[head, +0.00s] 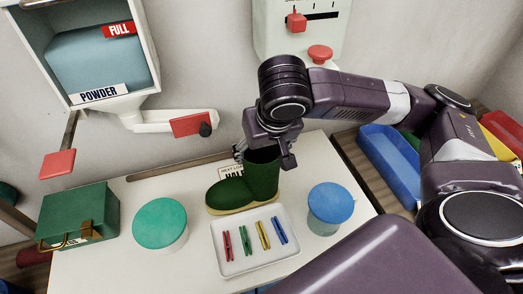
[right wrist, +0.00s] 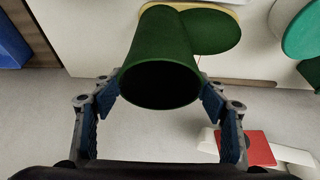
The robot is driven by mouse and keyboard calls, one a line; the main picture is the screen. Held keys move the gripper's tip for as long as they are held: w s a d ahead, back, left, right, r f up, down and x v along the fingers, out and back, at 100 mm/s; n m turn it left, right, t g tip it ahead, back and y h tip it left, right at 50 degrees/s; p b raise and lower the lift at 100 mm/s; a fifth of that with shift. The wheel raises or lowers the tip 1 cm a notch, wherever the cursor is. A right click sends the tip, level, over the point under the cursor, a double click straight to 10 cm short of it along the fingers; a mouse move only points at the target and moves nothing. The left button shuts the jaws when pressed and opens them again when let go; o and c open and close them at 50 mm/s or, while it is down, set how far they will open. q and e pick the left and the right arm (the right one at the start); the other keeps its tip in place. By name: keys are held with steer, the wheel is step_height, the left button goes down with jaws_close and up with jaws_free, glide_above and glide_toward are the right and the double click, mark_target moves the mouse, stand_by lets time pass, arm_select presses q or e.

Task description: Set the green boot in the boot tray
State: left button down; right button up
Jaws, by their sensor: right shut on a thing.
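The green boot (head: 262,178) has a tan sole and stands upright at the back of the white table, toe pointing left. My right gripper (head: 265,150) is at the top of its shaft from above. In the right wrist view, the boot (right wrist: 165,50) shows its dark open top between the two fingers, which are shut on the shaft. I cannot tell whether the sole touches the table. No tray is clearly marked as the boot tray; a long blue open tray (head: 390,165) lies right of the table. My left gripper is not in view.
A white tray (head: 230,268) with several coloured clothes pegs lies in front of the boot. A green-lidded tub (head: 160,222), a blue-lidded tub (head: 331,203) and a green box (head: 80,215) stand on the table (head: 120,270). A powder dispenser (head: 95,60) hangs at left.

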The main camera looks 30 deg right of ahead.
steer(key=shift+f, duration=0.1)
steer(key=o, duration=2.1)
